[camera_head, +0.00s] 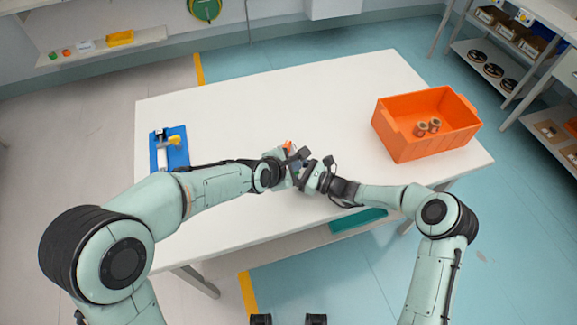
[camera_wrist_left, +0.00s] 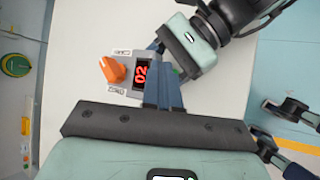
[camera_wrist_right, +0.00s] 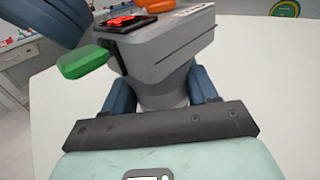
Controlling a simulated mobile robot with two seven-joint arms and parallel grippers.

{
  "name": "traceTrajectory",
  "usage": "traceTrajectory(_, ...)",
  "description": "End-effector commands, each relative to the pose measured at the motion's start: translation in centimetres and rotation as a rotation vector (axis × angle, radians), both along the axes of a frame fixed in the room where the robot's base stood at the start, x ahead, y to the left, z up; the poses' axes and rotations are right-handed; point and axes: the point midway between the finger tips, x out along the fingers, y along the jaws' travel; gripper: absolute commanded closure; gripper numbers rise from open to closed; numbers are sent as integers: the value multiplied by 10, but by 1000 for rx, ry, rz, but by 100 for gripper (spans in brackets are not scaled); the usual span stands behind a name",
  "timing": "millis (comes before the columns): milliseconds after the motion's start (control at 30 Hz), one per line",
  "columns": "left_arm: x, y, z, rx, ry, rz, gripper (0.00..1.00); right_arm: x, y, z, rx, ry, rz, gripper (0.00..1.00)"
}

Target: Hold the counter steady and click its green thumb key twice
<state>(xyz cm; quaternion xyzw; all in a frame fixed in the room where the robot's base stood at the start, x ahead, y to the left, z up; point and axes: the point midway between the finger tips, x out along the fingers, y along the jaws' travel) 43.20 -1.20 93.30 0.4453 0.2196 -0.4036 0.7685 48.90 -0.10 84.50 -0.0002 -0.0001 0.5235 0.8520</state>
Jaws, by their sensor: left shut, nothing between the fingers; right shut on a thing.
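The counter (camera_wrist_right: 165,55) is a grey device with a red-digit display (camera_wrist_left: 140,73), an orange knob (camera_wrist_left: 112,70) and a green thumb key (camera_wrist_right: 82,62). The digits look like 0 and 2. My right gripper (camera_wrist_right: 165,100) is shut around the counter's narrower grey lower part, and the counter stands upright. My left gripper (camera_wrist_left: 165,65) is shut and empty beside the display. In the right wrist view its blue fingers lie just above the green key, seemingly apart from it. In the head view the counter is mostly hidden between both grippers, with the orange knob (camera_head: 288,146) showing.
On the white table (camera_head: 270,105), an orange crate (camera_head: 405,145) with brown rolls (camera_head: 428,126) stands at the right. A blue fixture (camera_head: 178,158) with a yellow part sits at the left. A teal piece (camera_head: 358,220) shows at the front edge. The back middle is clear.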

Motion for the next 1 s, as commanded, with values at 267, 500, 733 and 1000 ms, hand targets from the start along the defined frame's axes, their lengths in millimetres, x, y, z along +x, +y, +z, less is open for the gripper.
traceTrajectory(267,0,1,8,1,0,1,100,0,0,0,0,1,0,78)
traceTrajectory(500,0,0,12,0,-2,-1,100,0,0,0,0,0,0,78)
traceTrajectory(733,0,-1,35,-1,-4,-1,100,0,0,0,0,0,0,78)
traceTrajectory(1000,0,-1,61,-1,-4,-3,100,0,0,0,0,0,0,78)
